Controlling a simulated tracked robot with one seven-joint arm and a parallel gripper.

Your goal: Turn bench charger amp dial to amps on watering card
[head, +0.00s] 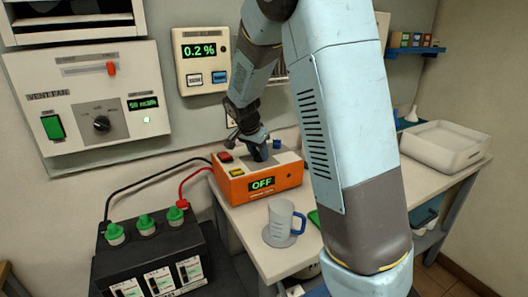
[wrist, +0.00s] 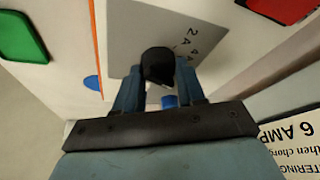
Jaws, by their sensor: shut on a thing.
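The bench charger (head: 285,178) is an orange box on the bench, with a lit display (head: 262,184) reading OFF. My gripper (head: 258,147) reaches down to the charger's top. In the wrist view my gripper (wrist: 160,80) has its two blue fingers closed around the black amp dial (wrist: 158,62). The dial sits on a grey plate (wrist: 135,30) with 2A and 4A marks beside it; other marks and the pointer's exact setting are hidden or unclear. The watering card (wrist: 298,140) shows partly at the lower right of the wrist view, with "6 AMP" and "then charge" readable.
A measuring jug (head: 281,218) stands on the bench before the charger. Red and black leads run to a black battery (head: 150,255) with green caps. A vent fan panel (head: 90,100) and a meter (head: 203,60) reading 0.2 % are on the wall. A white tray (head: 445,145) stands right.

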